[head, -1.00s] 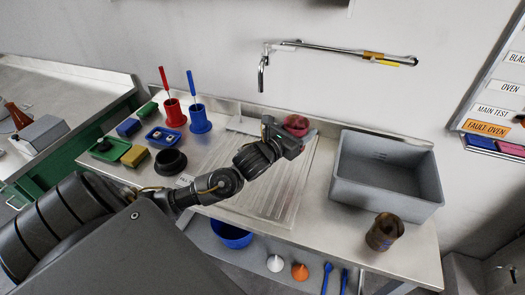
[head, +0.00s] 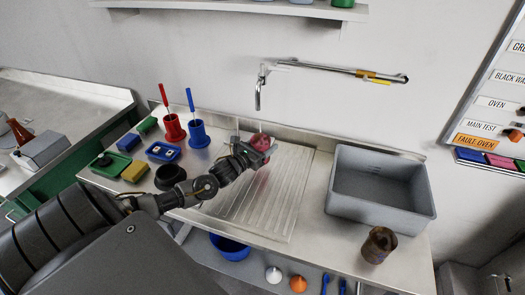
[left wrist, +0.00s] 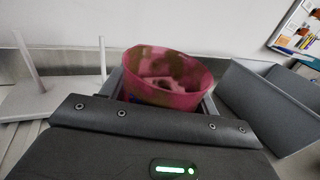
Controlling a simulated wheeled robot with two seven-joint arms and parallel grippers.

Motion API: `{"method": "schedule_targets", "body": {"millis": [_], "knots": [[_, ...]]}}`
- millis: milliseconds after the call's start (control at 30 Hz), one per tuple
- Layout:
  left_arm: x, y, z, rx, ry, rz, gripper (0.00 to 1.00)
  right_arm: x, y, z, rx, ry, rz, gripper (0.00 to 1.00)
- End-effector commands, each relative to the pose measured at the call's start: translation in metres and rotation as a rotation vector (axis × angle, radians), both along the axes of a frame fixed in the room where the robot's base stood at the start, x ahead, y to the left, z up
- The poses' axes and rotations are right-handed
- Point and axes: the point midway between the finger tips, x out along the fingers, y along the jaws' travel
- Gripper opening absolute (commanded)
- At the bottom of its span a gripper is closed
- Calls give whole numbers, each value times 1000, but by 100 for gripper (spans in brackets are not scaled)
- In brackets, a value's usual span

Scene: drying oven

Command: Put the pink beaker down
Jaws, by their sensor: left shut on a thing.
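The pink beaker (head: 261,143) is at the back of the ribbed metal draining board (head: 255,196), left of the grey sink. My left gripper (head: 259,154) is shut on it. In the left wrist view the beaker (left wrist: 168,78) sits upright between the fingers, its round rim and brown-stained inside showing. Whether its base touches the board cannot be told. My right gripper is not in view.
The grey sink (head: 381,192) stands to the right, with a brown jar (head: 379,245) in front of it. A white stand (left wrist: 50,95) is left of the beaker. A tap (head: 320,70) hangs above. Red (head: 174,128) and blue (head: 198,133) brush pots stand at left. The front of the draining board is clear.

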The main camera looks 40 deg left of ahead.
Motion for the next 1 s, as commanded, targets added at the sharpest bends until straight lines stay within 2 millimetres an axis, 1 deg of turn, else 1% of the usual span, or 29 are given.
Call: {"method": "schedule_targets", "body": {"millis": [167,233,267,300,400,500,767,867,900,1000], "knots": [[0,3,-3,0,-1,0,35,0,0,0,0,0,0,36],[0,6,-7,-1,1,1,35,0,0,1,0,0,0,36],[1,9,-10,-1,2,2,35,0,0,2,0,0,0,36],[1,7,-18,-3,2,1,35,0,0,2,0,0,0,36],[1,7,-32,-3,2,1,35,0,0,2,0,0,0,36],[0,7,-38,-2,0,0,35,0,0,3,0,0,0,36],[0,7,-40,0,0,0,35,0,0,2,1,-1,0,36],[0,7,-43,0,0,0,35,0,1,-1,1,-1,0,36],[0,7,-42,0,0,0,63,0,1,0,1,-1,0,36],[0,7,-42,-1,0,0,76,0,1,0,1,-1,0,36]]}}
